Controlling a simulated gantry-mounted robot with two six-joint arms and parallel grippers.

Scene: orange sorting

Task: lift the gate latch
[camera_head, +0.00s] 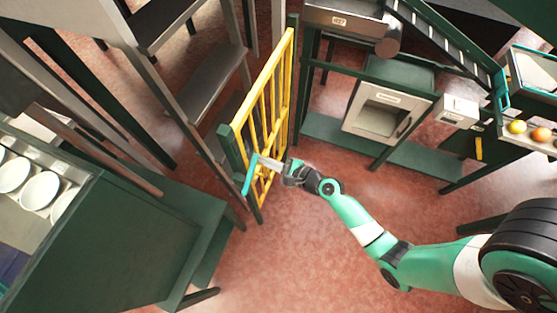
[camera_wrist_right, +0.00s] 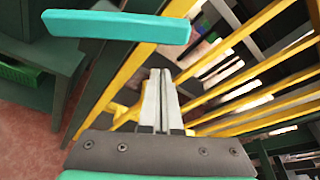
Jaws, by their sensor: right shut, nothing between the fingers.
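The yellow barred gate (camera_head: 270,98) stands upright left of centre in the head view; its yellow bars (camera_wrist_right: 245,30) fill the right of the right wrist view. The latch, a teal bar (camera_head: 249,175), is at the gate's near end beside a dark green post. In the right wrist view the latch (camera_wrist_right: 115,27) crosses the upper left, beyond my fingertips. My right gripper (camera_head: 264,161) is shut and empty, reaching in from the right close to the latch. Its fingertips (camera_wrist_right: 160,72) lie together below the bar; I cannot tell whether they touch it. My left gripper is not in view.
A dark green post (camera_head: 232,157) stands at the gate's near end. A green cabinet with white plates (camera_head: 40,190) is at the left. A grey box-like unit (camera_head: 385,112) stands right of the gate, and oranges (camera_head: 541,134) lie at the far right. The reddish floor in front is clear.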

